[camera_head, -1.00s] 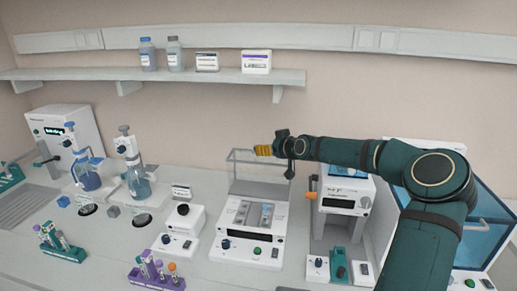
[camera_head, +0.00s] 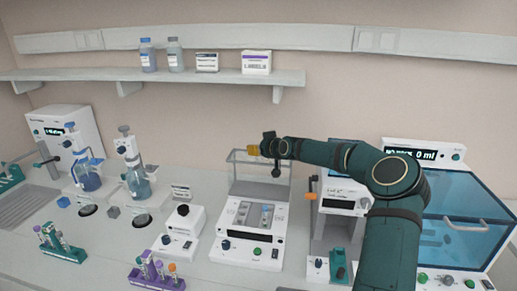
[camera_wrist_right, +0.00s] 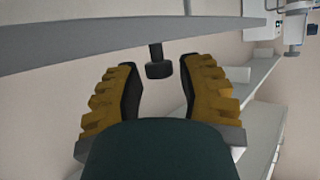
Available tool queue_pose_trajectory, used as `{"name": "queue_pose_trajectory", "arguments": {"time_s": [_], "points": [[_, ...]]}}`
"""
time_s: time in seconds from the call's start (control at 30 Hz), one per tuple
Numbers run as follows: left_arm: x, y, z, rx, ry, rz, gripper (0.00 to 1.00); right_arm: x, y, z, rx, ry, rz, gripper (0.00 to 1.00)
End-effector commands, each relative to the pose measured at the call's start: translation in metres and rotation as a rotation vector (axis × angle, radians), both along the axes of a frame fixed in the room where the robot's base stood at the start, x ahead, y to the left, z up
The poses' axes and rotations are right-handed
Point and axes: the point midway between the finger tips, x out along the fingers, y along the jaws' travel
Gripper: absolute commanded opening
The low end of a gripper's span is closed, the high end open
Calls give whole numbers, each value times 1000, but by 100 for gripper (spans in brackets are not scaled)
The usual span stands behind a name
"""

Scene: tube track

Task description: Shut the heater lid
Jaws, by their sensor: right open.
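The heater (camera_head: 247,234) is a white block unit on the bench, with tubes in its top and a dark display on its front. Its clear lid (camera_head: 258,174) stands open and upright at the back. My right gripper (camera_head: 250,150) has yellow fingers and is at the lid's top edge, pointing left. I cannot tell whether it touches the lid. In the right wrist view the two fingers (camera_wrist_right: 160,95) are spread apart. A small dark knob on a stem (camera_wrist_right: 158,69) shows between them; I cannot tell what it belongs to. My left gripper is not in view.
A white machine with an orange lever (camera_head: 345,190) and a blue-windowed cabinet (camera_head: 465,225) stand to the right, partly behind my arm. A knobbed white device (camera_head: 183,222) is left of the heater. A purple tube rack (camera_head: 157,281) is in front. A wall shelf (camera_head: 190,76) runs above.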

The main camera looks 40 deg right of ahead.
Motion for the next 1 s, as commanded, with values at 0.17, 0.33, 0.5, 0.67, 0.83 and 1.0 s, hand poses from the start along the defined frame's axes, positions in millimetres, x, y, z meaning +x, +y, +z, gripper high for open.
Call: {"name": "queue_pose_trajectory", "arguments": {"time_s": [0.17,0.33,0.5,0.67,0.83,1.0], "points": [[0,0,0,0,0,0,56,0,0,0,0,0,0,0],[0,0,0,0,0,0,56,0,0,0,0,-1,0,0],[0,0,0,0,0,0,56,0,0,1,-1,-3,0,0],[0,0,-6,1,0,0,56,-2,2,1,-13,-12,0,0],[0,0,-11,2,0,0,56,-3,5,2,-25,-22,1,0],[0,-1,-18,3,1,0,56,-5,9,2,-38,-32,2,0]]}}
